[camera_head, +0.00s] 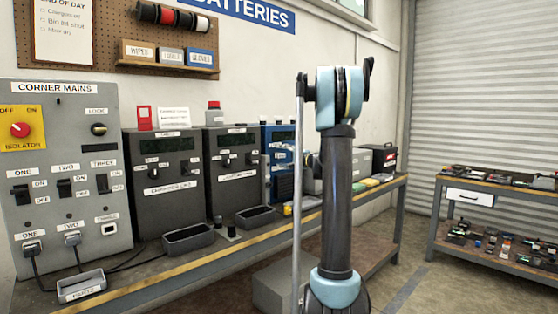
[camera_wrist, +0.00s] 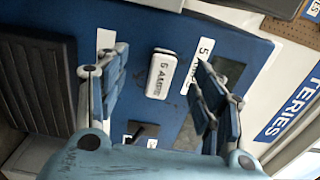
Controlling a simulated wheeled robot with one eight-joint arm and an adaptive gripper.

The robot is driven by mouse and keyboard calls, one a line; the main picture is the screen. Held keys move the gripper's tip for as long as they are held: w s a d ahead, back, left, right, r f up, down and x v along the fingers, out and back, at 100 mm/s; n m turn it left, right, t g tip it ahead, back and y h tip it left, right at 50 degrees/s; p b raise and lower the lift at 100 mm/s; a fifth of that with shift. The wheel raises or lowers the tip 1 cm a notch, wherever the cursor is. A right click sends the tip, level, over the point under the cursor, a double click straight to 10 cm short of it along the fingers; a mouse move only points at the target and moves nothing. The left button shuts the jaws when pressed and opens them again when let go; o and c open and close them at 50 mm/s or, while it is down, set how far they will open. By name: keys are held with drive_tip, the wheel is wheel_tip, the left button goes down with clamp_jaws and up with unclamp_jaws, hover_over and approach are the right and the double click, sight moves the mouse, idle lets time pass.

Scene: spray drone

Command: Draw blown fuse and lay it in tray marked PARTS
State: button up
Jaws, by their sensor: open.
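The blue unit (camera_head: 267,145) also shows in the head view, partly behind my arm, which hides the gripper and fuse there. A small grey tray (camera_head: 95,276) with a front label that seems to read PARTS stands at the bench's lower left.
A black lever (camera_wrist: 143,129) and a dark ribbed grille (camera_wrist: 38,85) are near the fuse. Two dark trays (camera_head: 189,240) (camera_head: 255,217) stand before grey units (camera_head: 163,183) on the bench. The CORNER MAINS panel (camera_head: 60,150) has cables plugged in above the small tray.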

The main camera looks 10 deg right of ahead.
clamp_jaws()
drive_tip(key=shift+s+d, duration=0.1)
idle(0.3)
drive_tip(key=shift+v, duration=2.9)
